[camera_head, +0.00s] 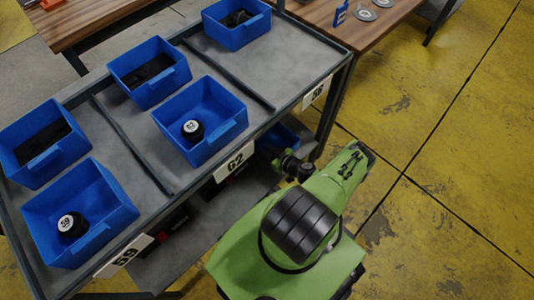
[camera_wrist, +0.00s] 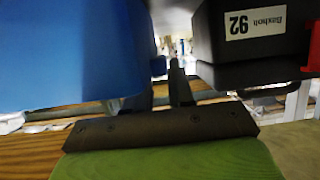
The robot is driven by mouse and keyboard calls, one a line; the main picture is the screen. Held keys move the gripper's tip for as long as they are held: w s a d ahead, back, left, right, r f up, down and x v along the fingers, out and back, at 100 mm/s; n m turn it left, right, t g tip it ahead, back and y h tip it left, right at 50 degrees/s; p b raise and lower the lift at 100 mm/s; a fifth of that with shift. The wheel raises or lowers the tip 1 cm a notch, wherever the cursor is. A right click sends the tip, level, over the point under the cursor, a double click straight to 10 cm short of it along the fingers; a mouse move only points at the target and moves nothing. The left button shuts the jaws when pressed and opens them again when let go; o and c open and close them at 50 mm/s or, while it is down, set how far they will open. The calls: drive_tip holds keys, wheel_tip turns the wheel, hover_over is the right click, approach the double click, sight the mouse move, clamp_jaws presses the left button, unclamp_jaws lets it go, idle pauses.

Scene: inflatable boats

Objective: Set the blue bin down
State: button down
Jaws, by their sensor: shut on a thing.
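The blue bin (camera_wrist: 70,55) fills the left of the wrist view, very close to the camera. My gripper (camera_wrist: 165,92) is shut on it, at the bin's right side; the exact contact is blurred and partly hidden. In the head view, my gripper (camera_head: 292,165) is low beside the shelf unit's front right corner. A part of a blue bin (camera_head: 284,137) shows there under the upper shelf, mostly hidden by the shelf edge and my arm. I cannot tell whether it rests on the lower shelf.
A black box (camera_wrist: 250,35) labelled 92 is close on the right in the wrist view. Several blue bins, one a bin (camera_head: 202,120) with a black round item, stand on the grey upper shelf (camera_head: 285,75). Its right end is bare. Yellow floor (camera_head: 450,160) is clear at right.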

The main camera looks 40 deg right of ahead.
drive_tip(key=shift+r, duration=0.1)
drive_tip(key=c, duration=1)
unclamp_jaws()
drive_tip(key=p+v, duration=0.4)
drive_tip(key=v, duration=0.8)
